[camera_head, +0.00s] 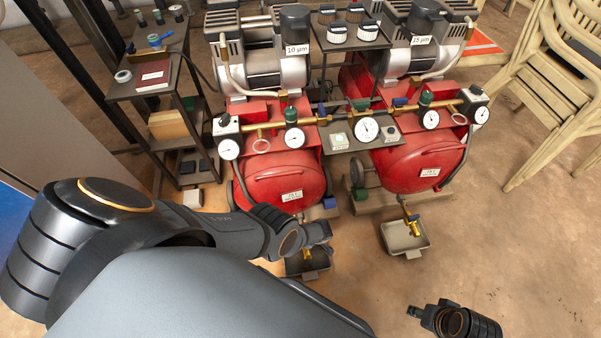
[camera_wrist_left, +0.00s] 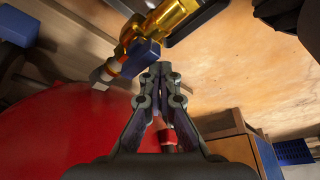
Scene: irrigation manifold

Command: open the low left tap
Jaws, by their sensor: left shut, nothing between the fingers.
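The low left tap is a brass valve (camera_wrist_left: 172,16) with a blue handle (camera_wrist_left: 141,57), at the top of the left wrist view beside the red tank. In the head view its brass end (camera_head: 307,254) shows below the left tank, partly hidden by my left gripper. My left gripper (camera_head: 327,240) is shut and empty. In the left wrist view its fingertips (camera_wrist_left: 160,68) are right beside the blue handle; I cannot tell whether they touch. My right gripper (camera_head: 413,311) is low at the right, away from the taps; its fingers are too small to judge.
Two red compressor tanks, left (camera_head: 285,178) and right (camera_head: 415,160), stand under a brass manifold with gauges. A dark tray (camera_head: 308,270) lies below the left tap. A similar tap (camera_head: 413,222) and tray (camera_head: 404,240) are at the right.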

